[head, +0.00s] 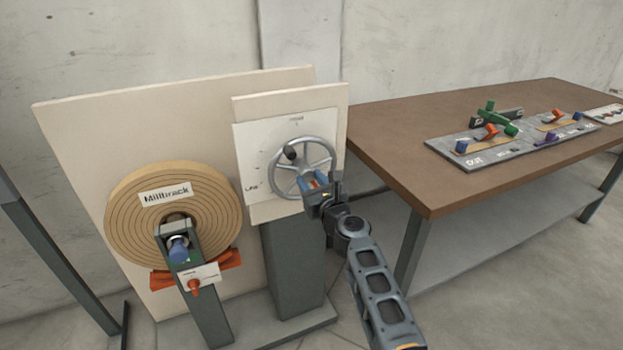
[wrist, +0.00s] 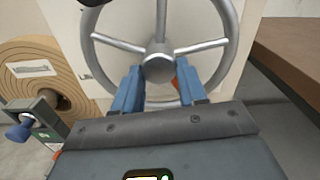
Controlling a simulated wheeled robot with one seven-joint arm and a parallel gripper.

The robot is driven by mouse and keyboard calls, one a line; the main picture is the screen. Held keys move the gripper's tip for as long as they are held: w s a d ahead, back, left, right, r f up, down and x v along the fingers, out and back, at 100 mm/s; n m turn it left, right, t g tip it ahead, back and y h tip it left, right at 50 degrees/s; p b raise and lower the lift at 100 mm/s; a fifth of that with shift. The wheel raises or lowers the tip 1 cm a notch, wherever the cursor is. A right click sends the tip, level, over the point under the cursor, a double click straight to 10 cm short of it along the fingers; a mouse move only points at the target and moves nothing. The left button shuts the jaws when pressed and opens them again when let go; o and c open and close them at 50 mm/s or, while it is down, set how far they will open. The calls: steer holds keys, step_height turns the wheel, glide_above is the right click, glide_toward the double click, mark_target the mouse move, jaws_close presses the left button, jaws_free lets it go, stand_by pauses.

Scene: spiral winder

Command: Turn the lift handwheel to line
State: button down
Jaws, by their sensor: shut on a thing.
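The lift handwheel (head: 271,172) is a grey spoked wheel on a white dial plate (head: 258,135) fixed to a cream board. A dark knob (head: 290,153) sits at its upper left. The plate has a mark at the top and a partly legible label, seemingly "LINE", at lower left. In the wrist view the wheel's hub (wrist: 158,68) and spokes fill the upper middle. My gripper (head: 316,182) is at the wheel's lower right in the head view, shut on the wheel. Its blue fingers (wrist: 158,90) straddle the lower part below the hub. An orange piece shows behind the right finger; the exact contact is hidden.
A tan spiral roll labelled "Milltrack" (head: 165,192) stands left on a dark post with a blue knob (head: 178,250). A brown table (head: 400,150) is close on the right, carrying a grey panel (head: 440,148) with coloured handles. Its near corner is beside my arm.

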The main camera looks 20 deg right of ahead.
steer(key=shift+m+p, duration=0.9)
steer(key=shift+m, duration=1.9)
steer(key=shift+a+m, duration=0.1)
steer(key=shift+m, duration=0.4)
steer(key=c, duration=0.6)
jaws_free()
steer(key=shift+c, duration=0.2)
steer(key=s+p, duration=0.2)
steer(key=s, duration=0.5)
steer(key=shift+s, duration=0.4)
steer(key=shift+c, duration=0.4)
